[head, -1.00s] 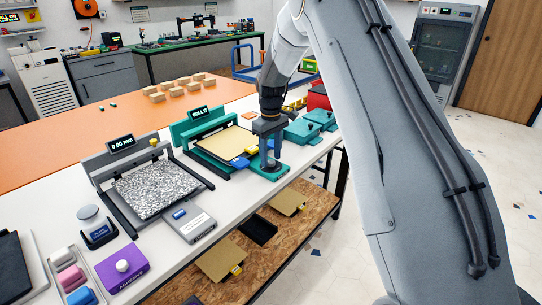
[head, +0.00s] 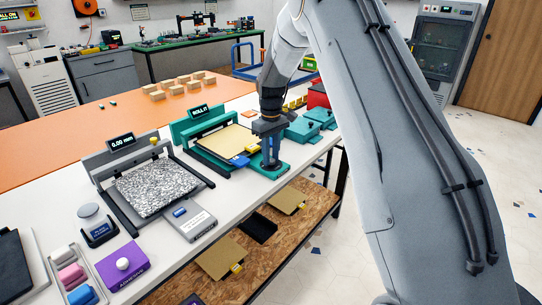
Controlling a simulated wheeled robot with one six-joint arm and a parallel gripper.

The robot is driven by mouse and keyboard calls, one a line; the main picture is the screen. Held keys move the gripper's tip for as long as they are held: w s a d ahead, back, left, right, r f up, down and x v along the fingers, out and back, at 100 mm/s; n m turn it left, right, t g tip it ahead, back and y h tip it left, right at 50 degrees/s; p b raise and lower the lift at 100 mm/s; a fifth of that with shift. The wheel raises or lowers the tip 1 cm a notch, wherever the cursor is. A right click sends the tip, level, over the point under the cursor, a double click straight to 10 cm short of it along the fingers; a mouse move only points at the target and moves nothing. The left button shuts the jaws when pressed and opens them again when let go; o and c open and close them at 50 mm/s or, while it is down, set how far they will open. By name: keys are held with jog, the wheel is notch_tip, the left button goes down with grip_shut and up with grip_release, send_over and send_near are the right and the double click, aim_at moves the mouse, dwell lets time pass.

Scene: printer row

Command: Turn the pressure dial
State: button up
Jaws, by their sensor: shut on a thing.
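My gripper (head: 270,160) points straight down over a teal base plate (head: 284,170) at the right front of the teal press (head: 201,122). It is shut on what appears to be the pressure dial, which the fingers and wrist almost wholly hide. The dial's markings and setting cannot be read from here. The teal press has a small lit display (head: 199,111) that seems to read "ROLL IT". A tan sheet (head: 224,142) lies on its bed, with a blue tab and a yellow tab at the near corner by my gripper.
A grey press (head: 152,185) with a speckled bed stands to the left, its display reading 0.00. Teal boxes (head: 302,129) stand close to the right of my gripper. A grey device (head: 190,222) and a purple box (head: 122,266) lie along the front.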

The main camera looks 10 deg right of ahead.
aim_at(271, 160)
jog(key=shift+m, duration=2.4)
jog(key=shift+r, duration=0.1)
jog(key=o, duration=1)
jog(key=shift+o, duration=0.2)
jog(key=shift+r+b, duration=1)
jog(key=shift+r, duration=2.85)
jog(key=s+f, duration=0.3)
jog(key=s, duration=3.3)
jog(key=shift+s+f+m, duration=0.15)
jog(key=shift+m, duration=0.25)
